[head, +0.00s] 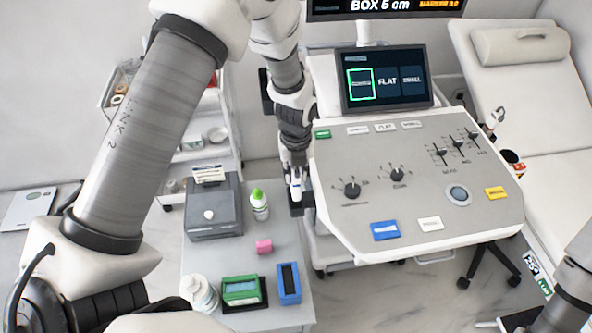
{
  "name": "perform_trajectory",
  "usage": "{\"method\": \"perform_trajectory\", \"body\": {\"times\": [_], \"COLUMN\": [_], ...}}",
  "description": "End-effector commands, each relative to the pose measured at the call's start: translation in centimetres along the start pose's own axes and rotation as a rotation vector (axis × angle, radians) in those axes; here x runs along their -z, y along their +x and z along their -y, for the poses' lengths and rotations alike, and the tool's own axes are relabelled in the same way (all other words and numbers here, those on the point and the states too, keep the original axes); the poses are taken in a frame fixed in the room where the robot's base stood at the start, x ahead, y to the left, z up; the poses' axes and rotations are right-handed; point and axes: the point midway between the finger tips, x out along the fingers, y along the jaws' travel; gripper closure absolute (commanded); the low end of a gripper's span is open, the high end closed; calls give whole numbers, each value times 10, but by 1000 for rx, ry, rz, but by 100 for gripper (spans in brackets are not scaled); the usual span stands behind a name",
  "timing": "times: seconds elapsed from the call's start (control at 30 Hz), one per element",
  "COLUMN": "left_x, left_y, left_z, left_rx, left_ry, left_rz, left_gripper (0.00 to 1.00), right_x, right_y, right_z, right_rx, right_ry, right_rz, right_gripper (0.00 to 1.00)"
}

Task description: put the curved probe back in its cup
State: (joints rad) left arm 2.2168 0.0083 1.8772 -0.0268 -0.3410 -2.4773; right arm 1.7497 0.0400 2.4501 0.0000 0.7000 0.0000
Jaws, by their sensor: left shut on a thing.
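My left gripper (296,197) hangs at the left side of the ultrasound console (330,205), pointing down. It is shut on a small white piece (295,185), which looks like the probe. The fingers cover much of it, so its curved end cannot be made out. Dark parts beside the console's left edge surround the fingertips. I cannot tell whether a cup is among them or whether the probe touches one. A dark cup with a red mark (511,158) sits at the console's right side. My right arm enters at the lower right; its gripper is out of view.
A side table holds a grey box (214,208), a green-capped bottle (259,205), a pink block (264,246), a green device (240,290) and a blue one (289,284). The console screen (386,79) stands behind the panel. An exam couch (545,95) is at right.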

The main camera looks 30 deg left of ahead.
Motion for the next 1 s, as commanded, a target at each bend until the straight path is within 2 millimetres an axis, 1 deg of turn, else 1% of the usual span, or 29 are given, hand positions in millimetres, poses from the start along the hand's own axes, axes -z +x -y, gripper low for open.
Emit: {"method": "perform_trajectory", "body": {"times": [0.03, 0.3, 0.5, 1.0], "left_x": [0, 0, 0, 0], "left_y": [8, 33, 47, 49], "left_z": [0, 0, 0, 0], "left_rx": [0, 0, 0, 0], "left_ry": [0, -1, -1, -1], "left_rz": [0, 0, 0, 0], "left_gripper": [100, 100, 100, 100], "right_x": [0, 0, 0, 0], "right_y": [7, 19, 25, 25], "right_z": [0, 0, 0, 0], "right_rx": [0, 0, 0, 0], "right_ry": [0, 0, 0, 0], "right_rz": [0, 0, 0, 0], "right_gripper": [100, 100, 100, 100]}}
